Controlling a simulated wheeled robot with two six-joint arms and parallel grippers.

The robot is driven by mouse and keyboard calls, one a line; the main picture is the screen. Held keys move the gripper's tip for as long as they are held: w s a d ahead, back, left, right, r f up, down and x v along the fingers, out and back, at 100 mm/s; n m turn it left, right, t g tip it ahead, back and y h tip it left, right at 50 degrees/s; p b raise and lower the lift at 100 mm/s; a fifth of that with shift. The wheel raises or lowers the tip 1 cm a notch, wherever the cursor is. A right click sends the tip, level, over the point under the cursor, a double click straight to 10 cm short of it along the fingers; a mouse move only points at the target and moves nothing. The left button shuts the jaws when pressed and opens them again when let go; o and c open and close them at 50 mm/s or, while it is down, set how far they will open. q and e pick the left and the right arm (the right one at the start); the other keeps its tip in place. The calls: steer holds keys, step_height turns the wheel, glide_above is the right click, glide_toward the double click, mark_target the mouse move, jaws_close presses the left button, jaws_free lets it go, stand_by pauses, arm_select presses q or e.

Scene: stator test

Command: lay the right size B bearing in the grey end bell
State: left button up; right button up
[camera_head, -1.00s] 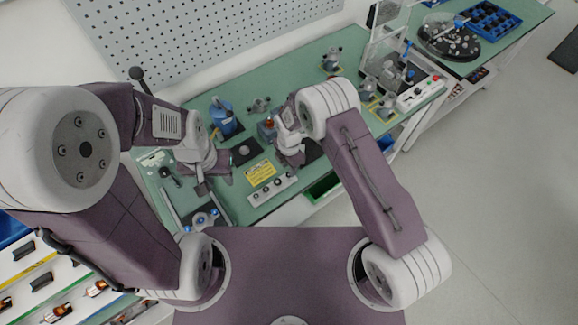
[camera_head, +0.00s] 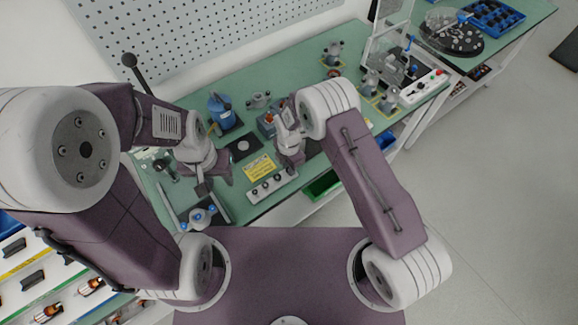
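My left gripper (camera_head: 212,181) hangs over the left part of the green table, pointing down. My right gripper (camera_head: 291,158) hangs over the middle of the table near its front edge. The fingers of both are small and partly hidden by their own wrists, so I cannot tell whether they are open or hold anything. A small round grey part lies on a black pad (camera_head: 243,147) between the grippers. A pale strip (camera_head: 273,186) with several round dark-and-metal pieces lies at the front edge. I cannot tell bearing sizes, nor pick out the end bell with certainty.
A yellow label (camera_head: 259,168) lies behind the strip. A blue bottle-shaped object (camera_head: 221,111) and a grey metal part (camera_head: 259,100) stand farther back. A stand with blue knobs (camera_head: 200,215) is at the front left. Grey motor-like parts (camera_head: 332,53) and a clear-screened fixture (camera_head: 391,60) stand to the right.

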stand_by(0.5)
steer(key=shift+r+p, duration=1.05)
steer(key=shift+r, duration=0.55)
